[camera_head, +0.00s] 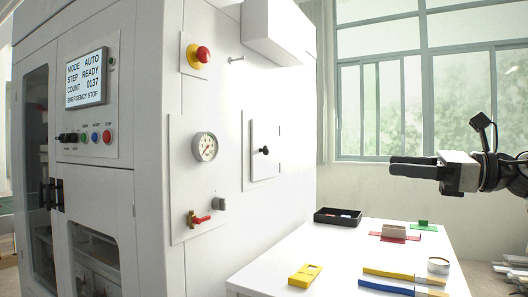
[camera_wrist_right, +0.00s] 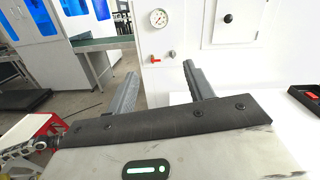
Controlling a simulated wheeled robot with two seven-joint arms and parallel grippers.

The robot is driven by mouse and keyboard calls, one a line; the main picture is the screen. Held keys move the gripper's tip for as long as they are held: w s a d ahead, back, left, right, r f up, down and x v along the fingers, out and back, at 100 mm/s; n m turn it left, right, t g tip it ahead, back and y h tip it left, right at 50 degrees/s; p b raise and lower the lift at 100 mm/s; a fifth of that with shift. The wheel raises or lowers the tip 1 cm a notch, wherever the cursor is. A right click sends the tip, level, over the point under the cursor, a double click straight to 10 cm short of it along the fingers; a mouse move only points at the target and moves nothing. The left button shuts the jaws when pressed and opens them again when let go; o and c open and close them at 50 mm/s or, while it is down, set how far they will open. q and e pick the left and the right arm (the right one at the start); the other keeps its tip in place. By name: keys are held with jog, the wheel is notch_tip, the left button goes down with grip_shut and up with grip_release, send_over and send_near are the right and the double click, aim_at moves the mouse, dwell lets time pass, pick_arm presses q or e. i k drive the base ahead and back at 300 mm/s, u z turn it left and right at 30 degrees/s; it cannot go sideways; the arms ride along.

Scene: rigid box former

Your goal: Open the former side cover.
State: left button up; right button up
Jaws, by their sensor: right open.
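The white side cover (camera_head: 258,170) with its black knob (camera_head: 265,150) sits on the right-hand side wall of the white machine (camera_head: 285,100). It looks flat against the wall. In the right wrist view the side cover (camera_wrist_right: 215,38) and its knob (camera_wrist_right: 228,18) show at the top right. My right gripper (camera_head: 393,166) is to the right of the cover, above the table, with nothing in it. In the right wrist view my right gripper (camera_wrist_right: 158,75) has its two fingers wide apart, well short of the wall. My left gripper is in neither view.
A gauge (camera_head: 204,147), a red-handled valve (camera_head: 200,218) and a red emergency button (camera_head: 202,54) are on the same wall. A white table (camera_head: 330,270) below carries a black tray (camera_head: 338,222), a yellow tool (camera_head: 305,275) and several small items. The air between gripper and cover looks clear.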

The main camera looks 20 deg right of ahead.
aim_at(265, 134)
jog(key=i, duration=1.25)
